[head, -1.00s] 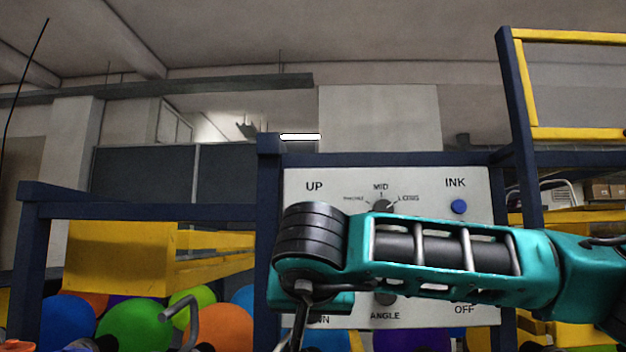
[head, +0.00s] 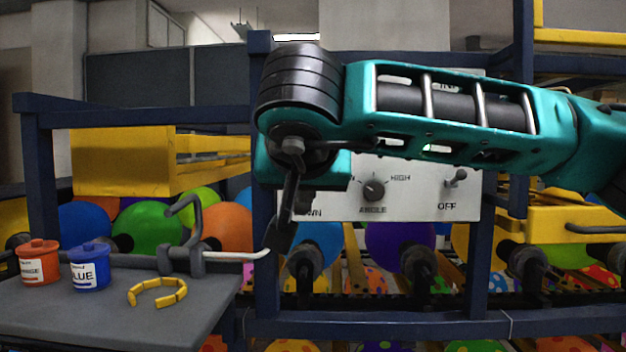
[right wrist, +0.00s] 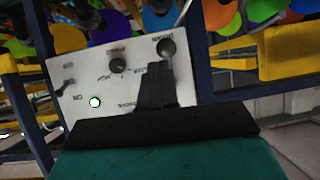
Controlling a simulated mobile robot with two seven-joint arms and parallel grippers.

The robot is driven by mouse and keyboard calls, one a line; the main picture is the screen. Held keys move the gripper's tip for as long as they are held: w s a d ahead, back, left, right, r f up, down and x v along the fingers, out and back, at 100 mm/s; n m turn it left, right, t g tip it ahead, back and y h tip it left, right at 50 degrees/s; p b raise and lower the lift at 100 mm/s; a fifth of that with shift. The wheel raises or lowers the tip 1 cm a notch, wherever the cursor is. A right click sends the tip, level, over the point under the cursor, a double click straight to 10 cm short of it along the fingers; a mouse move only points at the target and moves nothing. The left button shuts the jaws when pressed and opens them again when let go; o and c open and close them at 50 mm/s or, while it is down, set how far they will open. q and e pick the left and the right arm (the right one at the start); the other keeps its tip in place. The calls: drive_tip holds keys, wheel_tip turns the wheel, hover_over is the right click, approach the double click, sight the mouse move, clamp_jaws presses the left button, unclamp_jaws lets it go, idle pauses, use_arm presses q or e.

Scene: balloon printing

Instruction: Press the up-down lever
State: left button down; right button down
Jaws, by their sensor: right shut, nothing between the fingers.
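The white control panel (head: 409,199) stands ahead, partly hidden by my right arm. In the right wrist view the panel (right wrist: 91,80) appears turned over, with a dark round knob (right wrist: 167,48) near its DOWN label; this looks like the up-down lever's end. In the head view the lever is hidden behind my arm. My right gripper (head: 282,240) points down in front of the panel's left edge, by the DOWN label. It is shut and empty; its fingers (right wrist: 155,84) show just below the knob in the right wrist view. I cannot tell whether they touch it. My left gripper is not in view.
The panel also has an angle dial (head: 374,190) and an OFF switch (head: 456,178). A grey table (head: 95,318) at left holds an orange pot (head: 38,263), a blue pot (head: 89,268) and a yellow ring (head: 157,303). Dark blue frame bars (head: 380,326) and balloons surround the panel.

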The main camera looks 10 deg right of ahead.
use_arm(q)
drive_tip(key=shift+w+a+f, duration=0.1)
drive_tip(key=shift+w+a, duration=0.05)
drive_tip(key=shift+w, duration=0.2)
use_arm(e)
drive_tip(key=s+a+r, duration=0.1)
drive_tip(key=s+a, duration=0.1)
drive_tip(key=s, duration=0.5)
